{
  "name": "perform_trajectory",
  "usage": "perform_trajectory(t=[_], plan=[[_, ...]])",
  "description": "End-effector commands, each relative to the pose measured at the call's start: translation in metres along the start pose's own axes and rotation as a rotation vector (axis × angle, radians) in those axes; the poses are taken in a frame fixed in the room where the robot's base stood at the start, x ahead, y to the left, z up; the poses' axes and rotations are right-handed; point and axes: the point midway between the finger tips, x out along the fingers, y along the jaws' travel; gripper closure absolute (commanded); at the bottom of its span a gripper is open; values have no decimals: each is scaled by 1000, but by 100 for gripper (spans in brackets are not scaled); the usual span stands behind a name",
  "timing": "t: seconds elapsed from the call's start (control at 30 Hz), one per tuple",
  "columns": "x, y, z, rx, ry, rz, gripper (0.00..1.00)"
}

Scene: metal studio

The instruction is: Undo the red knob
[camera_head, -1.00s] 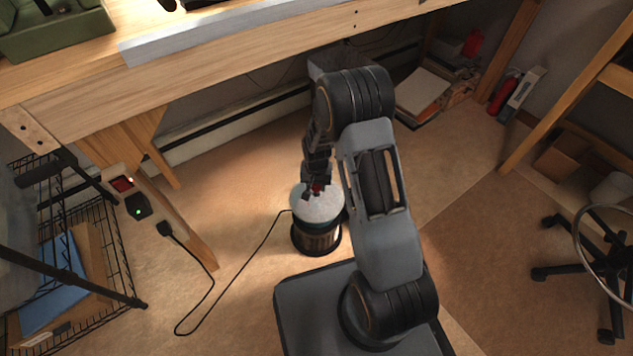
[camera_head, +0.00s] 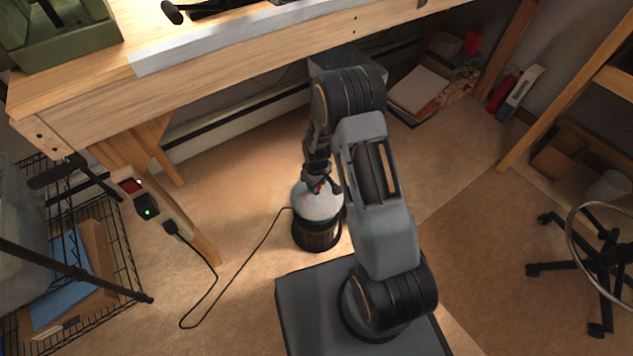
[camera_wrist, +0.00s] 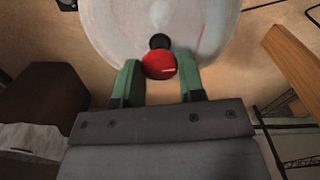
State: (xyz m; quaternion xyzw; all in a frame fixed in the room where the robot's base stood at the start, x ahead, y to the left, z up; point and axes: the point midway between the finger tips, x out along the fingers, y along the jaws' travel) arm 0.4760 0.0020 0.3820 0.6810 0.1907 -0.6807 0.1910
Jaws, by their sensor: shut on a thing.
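The red knob (camera_wrist: 159,64) sits on a short dark stem at the middle of a round whitish lid (camera_wrist: 205,35) in the wrist view. My gripper (camera_wrist: 160,78) has one green finger on each side of the knob and is shut on it. In the head view, the lid (camera_head: 311,205) tops a dark cylindrical container (camera_head: 317,237) on the floor. My gripper (camera_head: 320,186) is at the lid's top from above, and only a small bit of red shows there. I cannot tell whether the lid is seated or lifted.
A wooden workbench (camera_head: 200,90) spans the area behind the container. A black cable (camera_head: 245,262) runs from the container to a power strip (camera_head: 147,207) on the bench leg. A wire rack (camera_head: 110,240) stands left. Open floor (camera_head: 470,200) lies right, with a wheeled chair (camera_head: 590,265) beyond.

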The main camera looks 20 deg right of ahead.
Motion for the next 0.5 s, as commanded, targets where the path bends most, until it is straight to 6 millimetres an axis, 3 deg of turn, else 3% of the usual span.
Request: perform_trajectory(t=[0.5], plan=[[0, 0, 2, -488, -4, -3, 87]])
